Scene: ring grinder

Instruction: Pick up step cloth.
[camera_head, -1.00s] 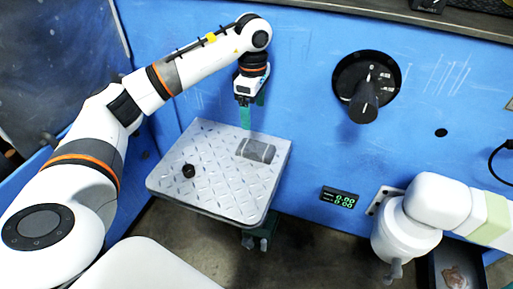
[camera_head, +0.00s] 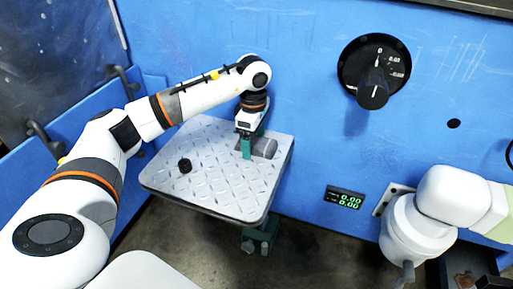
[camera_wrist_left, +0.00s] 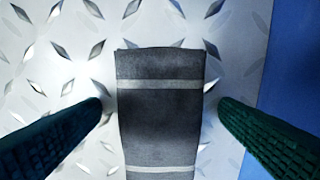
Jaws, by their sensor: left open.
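The step cloth is a dark grey folded cloth with pale stripes. In the head view the cloth (camera_head: 264,147) lies on the grey diamond-plate step (camera_head: 215,190), partly hidden by my left gripper. My left gripper (camera_head: 252,143) points down at it. In the left wrist view the cloth (camera_wrist_left: 160,115) lies between the two green fingers of my left gripper (camera_wrist_left: 160,120), with a gap on each side. The gripper is open and holds nothing. My right gripper is not clearly in view.
A small black knob-like object (camera_head: 185,166) sits on the step's left part. A blue panel stands behind, with a black dial (camera_head: 373,85) and a green digital display (camera_head: 344,198). A white arm part of mine is at the right.

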